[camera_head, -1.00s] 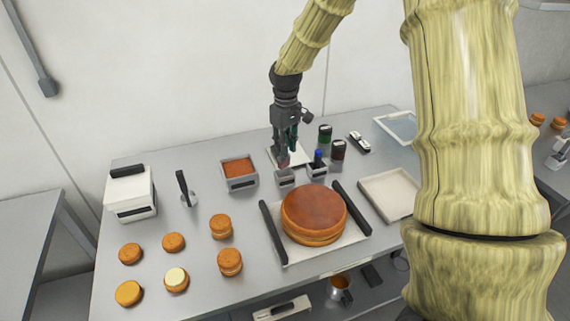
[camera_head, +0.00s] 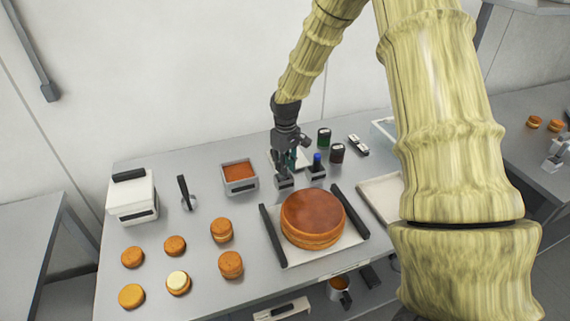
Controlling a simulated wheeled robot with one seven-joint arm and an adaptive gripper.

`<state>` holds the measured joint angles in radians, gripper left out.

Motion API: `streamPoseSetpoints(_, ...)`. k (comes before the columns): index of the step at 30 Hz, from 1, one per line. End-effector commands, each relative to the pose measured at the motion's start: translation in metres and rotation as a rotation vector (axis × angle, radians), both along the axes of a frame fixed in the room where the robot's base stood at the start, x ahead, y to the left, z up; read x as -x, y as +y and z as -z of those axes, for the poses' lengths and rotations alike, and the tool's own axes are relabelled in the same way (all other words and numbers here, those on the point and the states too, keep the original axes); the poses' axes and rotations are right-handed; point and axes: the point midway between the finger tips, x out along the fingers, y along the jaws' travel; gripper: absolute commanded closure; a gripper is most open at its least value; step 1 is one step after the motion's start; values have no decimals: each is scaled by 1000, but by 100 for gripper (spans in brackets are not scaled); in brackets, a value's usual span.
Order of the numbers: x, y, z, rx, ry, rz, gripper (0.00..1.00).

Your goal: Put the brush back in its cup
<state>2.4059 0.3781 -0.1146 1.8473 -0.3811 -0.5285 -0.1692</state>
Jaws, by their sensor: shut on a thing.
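My gripper (camera_head: 284,172) is shut and points down, right over a small grey square cup (camera_head: 284,184) behind the round cake. The brush is between the fingers and hidden by them, so I cannot tell how far it reaches into the cup. A second small grey cup (camera_head: 316,174) stands just to the right, with a blue-topped thing (camera_head: 317,158) upright in it.
The large round cake (camera_head: 312,216) sits on a tray between two dark bars, in front of the cups. A tub of orange filling (camera_head: 239,176) stands to the left. Dark jars (camera_head: 337,152) stand behind right. Several small rounds lie front left.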

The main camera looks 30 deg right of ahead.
Motion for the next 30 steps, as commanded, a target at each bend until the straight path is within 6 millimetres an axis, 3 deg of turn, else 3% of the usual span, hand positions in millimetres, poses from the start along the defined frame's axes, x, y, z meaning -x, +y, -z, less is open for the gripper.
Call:
streamPoseSetpoints(5, 0, 0, 3, 0, 0, 0, 100)
streamPoseSetpoints(6, 0, 0, 2, 0, 0, 0, 74)
streamPoseSetpoints(9, 0, 0, 2, 0, 0, 0, 59)
streamPoseSetpoints(22, 0, 0, -3, 0, -1, 0, 59)
streamPoseSetpoints(30, -1, 0, -32, 0, -4, 1, 59)
